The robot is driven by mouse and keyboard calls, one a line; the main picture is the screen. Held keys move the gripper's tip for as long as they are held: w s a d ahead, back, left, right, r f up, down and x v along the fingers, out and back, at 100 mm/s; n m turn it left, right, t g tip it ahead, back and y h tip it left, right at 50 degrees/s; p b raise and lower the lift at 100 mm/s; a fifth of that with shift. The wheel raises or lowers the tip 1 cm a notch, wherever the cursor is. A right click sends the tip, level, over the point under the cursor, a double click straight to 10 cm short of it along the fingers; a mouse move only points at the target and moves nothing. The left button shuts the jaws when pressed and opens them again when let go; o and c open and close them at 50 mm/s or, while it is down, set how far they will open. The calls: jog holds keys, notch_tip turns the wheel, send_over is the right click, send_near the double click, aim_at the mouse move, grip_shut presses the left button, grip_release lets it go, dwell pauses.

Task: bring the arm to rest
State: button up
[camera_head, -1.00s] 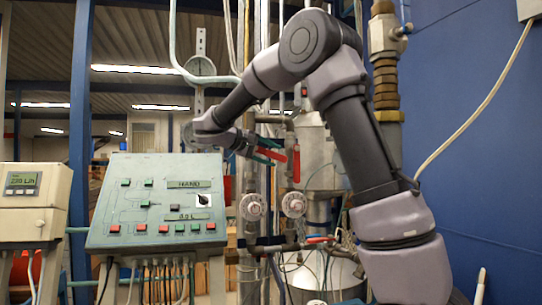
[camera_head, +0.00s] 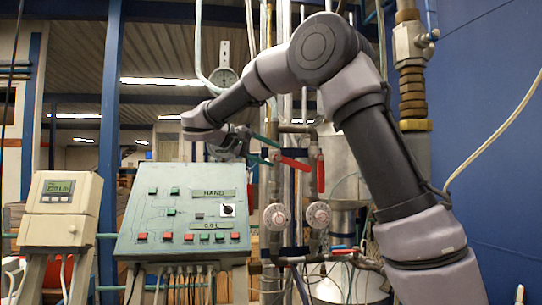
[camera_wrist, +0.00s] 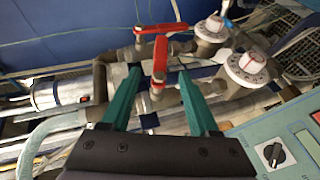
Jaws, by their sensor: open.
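My gripper (camera_head: 265,150) is open and empty, its two green fingers spread, at the end of my bent arm. In the head view it is beside the upper pipes, above and right of the green control panel (camera_head: 150,225). In the wrist view my gripper (camera_wrist: 159,72) points toward the pipework, with a red valve handle (camera_wrist: 160,58) showing between the fingertips. I cannot tell the gap between fingers and handle. A second red handle (camera_wrist: 162,28) lies beyond. In the head view a slanted red handle (camera_head: 294,163) is close to the fingertips.
Two round white dials (camera_head: 276,217) (camera_head: 317,215) sit on the pipes below the gripper. A beige meter box (camera_head: 60,205) stands left of the panel. Another red-handled valve (camera_head: 345,251) is lower down. A blue wall (camera_head: 490,150) is at right.

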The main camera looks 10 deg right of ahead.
jog(key=s+d+f+g+y, duration=0.1)
jog(key=s+d+f+y, duration=0.2)
jog(key=s+d, duration=0.25)
jog(key=s+d+f+g+y, duration=0.2)
jog(key=s+d+f+y, duration=0.1)
jog(key=s+d, duration=0.3)
jog(key=s+f+m+t+y, duration=0.2)
jog(key=s+f+m+y, duration=0.1)
jog(key=s, duration=0.4)
jog(key=s+a+f+m+t+y, duration=0.1)
jog(key=s+f+m+t+y, duration=0.1)
jog(key=s+f+m+y, duration=0.2)
jog(key=shift+s+y, duration=1.1)
jog(key=shift+s, duration=0.85)
jog(key=shift+f, duration=0.1)
